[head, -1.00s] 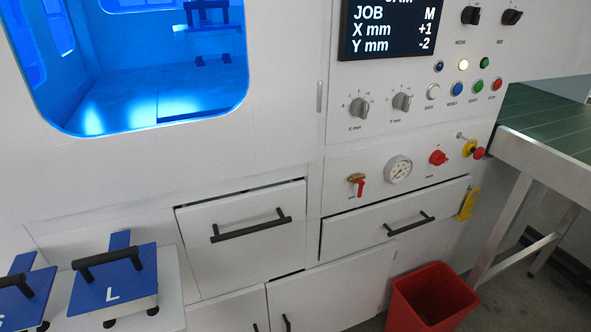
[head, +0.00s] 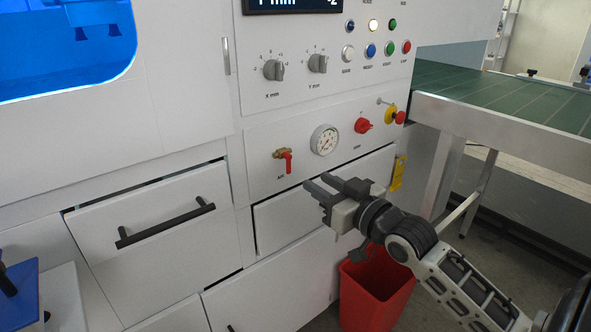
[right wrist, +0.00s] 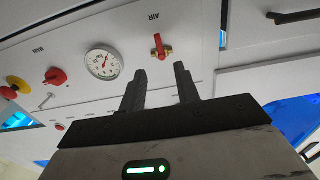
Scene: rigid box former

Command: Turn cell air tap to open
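The air tap (head: 285,156) is a brass valve with a red lever on the white panel, above the label AIR. In the head view the lever hangs straight down. In the right wrist view the air tap (right wrist: 160,47) is just beyond the fingers, and that picture is upside down. My right gripper (head: 316,190) is open and empty, below and to the right of the tap, apart from it. Its two fingers (right wrist: 160,75) stand spread in the right wrist view. My left gripper is not in view.
A pressure gauge (head: 324,140) and a red main knob (head: 362,125) sit right of the tap. A yellow and red emergency button (head: 394,116) is farther right. Drawers with black handles (head: 165,226) lie below. A red bin (head: 374,290) stands under my right arm.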

